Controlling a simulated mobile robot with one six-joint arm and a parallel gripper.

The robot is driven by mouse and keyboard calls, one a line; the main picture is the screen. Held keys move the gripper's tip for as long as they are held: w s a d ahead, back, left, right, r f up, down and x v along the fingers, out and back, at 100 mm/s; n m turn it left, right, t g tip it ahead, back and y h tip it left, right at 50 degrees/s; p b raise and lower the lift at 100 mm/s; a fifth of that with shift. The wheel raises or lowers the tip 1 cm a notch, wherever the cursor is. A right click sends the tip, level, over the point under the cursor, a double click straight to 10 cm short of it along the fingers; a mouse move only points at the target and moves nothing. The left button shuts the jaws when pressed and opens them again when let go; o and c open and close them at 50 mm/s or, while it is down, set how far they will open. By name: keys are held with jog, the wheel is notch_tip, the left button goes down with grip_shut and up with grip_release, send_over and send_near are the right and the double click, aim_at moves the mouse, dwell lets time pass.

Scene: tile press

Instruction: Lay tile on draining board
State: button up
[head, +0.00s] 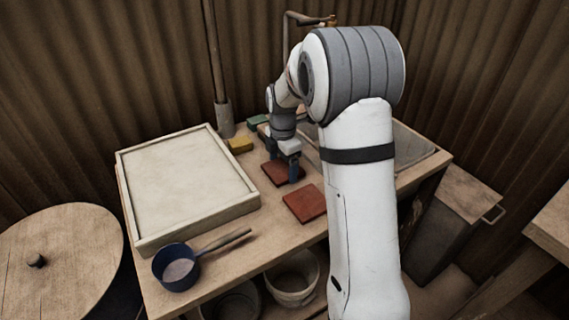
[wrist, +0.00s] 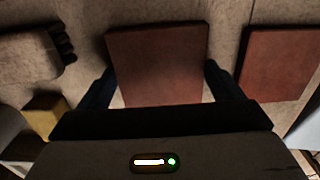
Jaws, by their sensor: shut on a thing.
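A red-brown square tile (wrist: 157,60) sits between the dark fingers of my gripper (wrist: 160,88) in the wrist view, and they are shut on it. In the head view my gripper (head: 284,167) points down at this tile (head: 275,172) over the wooden worktop; I cannot tell whether the tile touches the worktop. A second red tile (head: 304,203) lies flat in front and to the right, and in the wrist view (wrist: 277,62) at the right. A pale board with a raised wooden rim (head: 245,208), possibly the draining board, lies bare to the left of my gripper.
A blue pan (head: 174,279) with a handle stands at the worktop's front left. A grey tray (head: 412,143) is at the right, partly behind my arm. A pole (head: 225,120) stands at the back.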

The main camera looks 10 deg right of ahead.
aim_at(283, 168)
jog(key=o, duration=0.9)
jog(key=shift+f, duration=0.1)
jog(key=shift+o, duration=0.2)
notch_tip(283, 168, up, 12)
jog(key=p, duration=0.2)
jog(key=s+f+m+t, duration=0.1)
jog(key=s+m, duration=2)
jog(key=s, duration=0.6)
jog(key=shift+s+m+t, duration=0.3)
jog(key=shift+s+t, duration=0.05)
jog(key=shift+t, duration=0.05)
